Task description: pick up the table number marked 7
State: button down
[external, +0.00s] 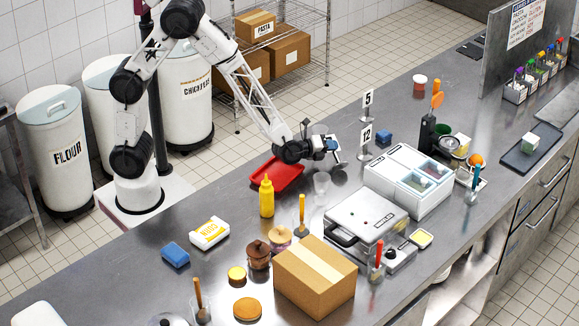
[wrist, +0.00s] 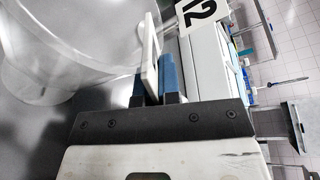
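My gripper (external: 334,146) is low over the counter, left of the two standing table numbers. A thin white plate (wrist: 151,55) stands edge-on between its blue fingers, with a finger close against each side in the wrist view. In the external view a white card-like piece (external: 337,155) shows at the fingertips. Its face is turned away, so I cannot read a number on it. The table number marked 5 (external: 367,98) stands behind the one marked 12 (external: 366,135). The 12 also shows in the wrist view (wrist: 202,12). No 7 is readable in either view.
A clear cup (external: 321,182) stands just in front of my gripper and looms large in the wrist view (wrist: 60,50). A white lidded container (external: 385,190) and a press (external: 352,222) stand in front.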

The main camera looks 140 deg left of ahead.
jog(key=shift+r, duration=0.1)
jog(key=shift+r, duration=4.9)
jog(key=shift+s+r, duration=0.1)
